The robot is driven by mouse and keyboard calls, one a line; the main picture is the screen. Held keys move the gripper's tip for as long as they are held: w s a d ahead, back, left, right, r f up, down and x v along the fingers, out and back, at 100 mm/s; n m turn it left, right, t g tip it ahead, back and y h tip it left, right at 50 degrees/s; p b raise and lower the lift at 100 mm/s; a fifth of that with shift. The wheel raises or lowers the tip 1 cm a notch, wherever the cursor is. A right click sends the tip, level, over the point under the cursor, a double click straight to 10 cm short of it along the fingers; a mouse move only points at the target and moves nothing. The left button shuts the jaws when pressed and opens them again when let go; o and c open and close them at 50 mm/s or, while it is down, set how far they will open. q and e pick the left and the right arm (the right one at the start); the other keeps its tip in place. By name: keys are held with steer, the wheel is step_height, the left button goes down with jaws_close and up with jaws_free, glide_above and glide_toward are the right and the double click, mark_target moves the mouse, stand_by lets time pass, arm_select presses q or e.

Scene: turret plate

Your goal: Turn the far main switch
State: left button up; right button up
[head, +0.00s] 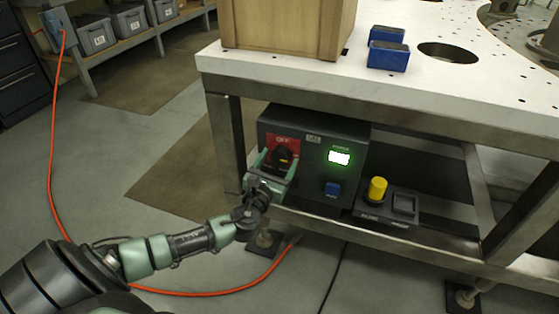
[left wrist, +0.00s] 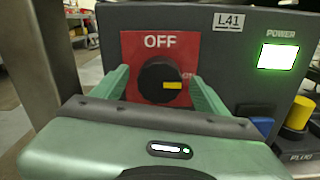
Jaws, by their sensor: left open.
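The main switch is a round black knob (left wrist: 160,80) with a yellow mark on a red plate (left wrist: 128,50) that reads OFF at the top. The yellow mark points right, toward partly covered lettering. The knob (head: 282,156) also shows in the head view, on the left of a dark control box (head: 345,135) labelled L41. My left gripper (head: 270,166) is open in front of the red plate. In the left wrist view its green fingers (left wrist: 158,88) stand on both sides of the knob, with gaps visible. The right gripper is not in view.
A lit green POWER display (head: 339,158), a blue block (head: 332,189) and a yellow plug (head: 377,189) are right of the switch. The white tabletop (head: 290,68) is above, with a table leg (head: 227,140) close left. An orange cable (head: 215,293) runs across the floor.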

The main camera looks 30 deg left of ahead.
arm_select(q)
steer(key=shift+w+a, duration=0.15)
steer(key=shift+w, duration=0.35)
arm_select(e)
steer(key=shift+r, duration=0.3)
arm_select(q)
steer(key=c, duration=1.4)
steer(key=shift+o, duration=0.2)
